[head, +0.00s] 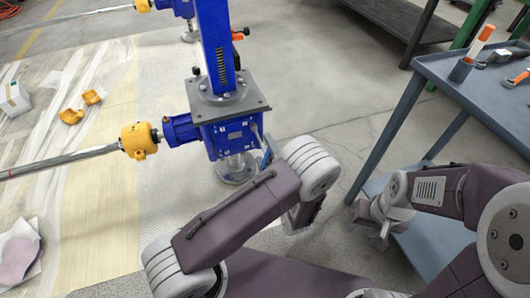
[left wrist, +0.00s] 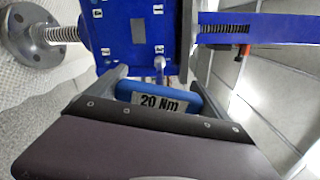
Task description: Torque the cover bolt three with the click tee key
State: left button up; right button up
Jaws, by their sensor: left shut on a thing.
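The blue screw jack gearbox (head: 230,135) stands upright on the floor. Its blue cover (left wrist: 128,35) faces the left wrist camera and has bolts and small pale tags near its corners, too small to read. The click tee key (left wrist: 160,98) has a blue handle marked "20 Nm". My left gripper (left wrist: 157,86) is shut on this handle. The key's grey shaft (left wrist: 159,66) reaches the cover's lower right corner bolt; whether it is fully seated cannot be told. In the head view my left arm largely hides the left gripper. My right gripper (head: 380,238) hangs away from the jack, its jaws unclear.
A grey-blue bench (head: 435,68) with tools, including an orange-tipped marker (head: 478,45), stands at the right. A yellow coupling (head: 138,140) and steel shaft (head: 65,160) join the jack at left. Yellow coupling pieces (head: 72,116) lie on the floor sheet.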

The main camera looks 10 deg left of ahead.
pick_arm(q)
jog(key=shift+x, duration=0.8)
jog(key=shift+r+m+p, duration=0.15)
jog(key=shift+m+p, duration=0.3)
jog(key=shift+m, duration=0.05)
jog(key=m+p, duration=0.2)
jog(key=m, duration=0.1)
jog(key=shift+m, duration=0.3)
jog(key=m+p, duration=0.1)
jog(key=m, duration=0.2)
jog(key=shift+p, duration=0.35)
jog(key=shift+m+p, duration=0.4)
jog(key=shift+m, duration=0.8)
